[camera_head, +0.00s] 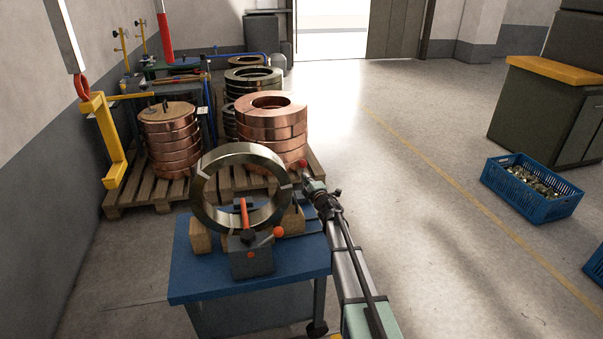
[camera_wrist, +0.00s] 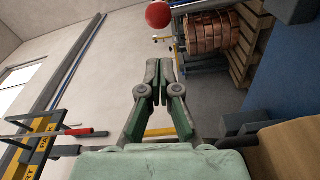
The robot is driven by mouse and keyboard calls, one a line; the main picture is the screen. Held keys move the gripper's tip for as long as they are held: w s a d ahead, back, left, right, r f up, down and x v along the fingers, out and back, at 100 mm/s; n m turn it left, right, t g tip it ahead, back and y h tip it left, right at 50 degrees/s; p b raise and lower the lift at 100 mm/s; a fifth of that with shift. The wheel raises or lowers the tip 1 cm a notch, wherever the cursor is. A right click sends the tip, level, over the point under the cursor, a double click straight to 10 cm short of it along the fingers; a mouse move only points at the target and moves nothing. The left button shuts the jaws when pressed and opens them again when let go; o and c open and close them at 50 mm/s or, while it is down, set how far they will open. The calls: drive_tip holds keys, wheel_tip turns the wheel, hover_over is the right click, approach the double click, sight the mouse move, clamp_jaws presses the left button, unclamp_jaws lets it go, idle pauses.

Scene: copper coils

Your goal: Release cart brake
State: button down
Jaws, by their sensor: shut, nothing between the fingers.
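The blue cart (camera_head: 290,268) stands in the foreground with a steel coil (camera_head: 205,205) upright on wooden blocks. A red ball knob (camera_head: 303,162) shows at the cart's far right side, just past my gripper (camera_head: 309,180). In the wrist view the red ball (camera_wrist: 158,15) lies beyond the shut, empty fingertips of my gripper (camera_wrist: 160,65), with a visible gap. Whether the ball is on the brake lever, and the lever's shaft, cannot be told. A grey box with an orange handle (camera_head: 244,212) and an orange knob (camera_head: 278,232) sits at the cart's near edge.
Copper coils (camera_head: 272,125) on pallets (camera_head: 118,198) stand behind the cart. A yellow hook (camera_head: 113,150) hangs at left. A blue crate (camera_head: 520,205) of metal parts lies at right. The floor between cart and crate is clear.

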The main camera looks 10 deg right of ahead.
drive_tip(key=x, duration=0.9)
drive_tip(key=shift+w+p, duration=0.3)
drive_tip(key=shift+p, duration=0.05)
